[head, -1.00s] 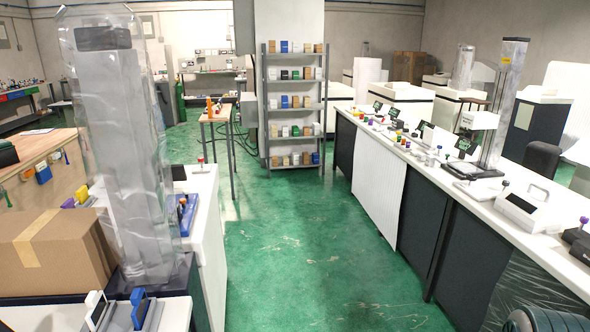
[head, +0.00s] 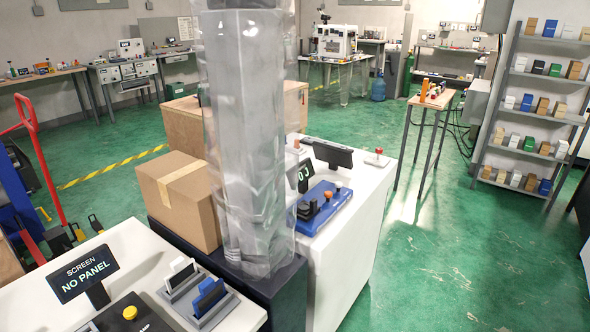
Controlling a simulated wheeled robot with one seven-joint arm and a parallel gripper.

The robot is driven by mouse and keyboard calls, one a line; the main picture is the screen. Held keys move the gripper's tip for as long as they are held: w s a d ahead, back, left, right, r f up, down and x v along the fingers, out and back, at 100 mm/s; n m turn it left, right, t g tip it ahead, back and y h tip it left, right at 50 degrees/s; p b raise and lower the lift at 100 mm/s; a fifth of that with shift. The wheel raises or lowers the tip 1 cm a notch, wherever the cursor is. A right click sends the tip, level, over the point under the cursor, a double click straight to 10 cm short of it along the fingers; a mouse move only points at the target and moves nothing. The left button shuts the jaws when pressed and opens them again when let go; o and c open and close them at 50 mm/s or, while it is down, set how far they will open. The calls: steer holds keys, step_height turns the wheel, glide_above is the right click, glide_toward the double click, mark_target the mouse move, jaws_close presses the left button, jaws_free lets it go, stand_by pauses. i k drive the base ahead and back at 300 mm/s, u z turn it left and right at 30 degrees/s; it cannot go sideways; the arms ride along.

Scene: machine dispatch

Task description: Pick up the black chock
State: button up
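I cannot pick out the black chock with certainty. Several small dark objects with yellow parts lie on the floor at the left, including a dark object (head: 95,223) beside a red upright handle. They are too small to tell whether one is the chock. My gripper is not in view.
A white bench with a "NO PANEL" screen (head: 84,272) stands at the front left. A wrapped column (head: 246,130) blocks the middle, beside a cardboard box (head: 178,198). A red handle (head: 40,150) stands at the left. Green floor (head: 450,260) is clear at the right.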

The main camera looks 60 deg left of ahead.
mark_target(96, 226)
steer(key=u, duration=1.15)
steer(key=i, duration=6.05)
steer(key=u, duration=2.9)
steer(key=i, duration=0.6)
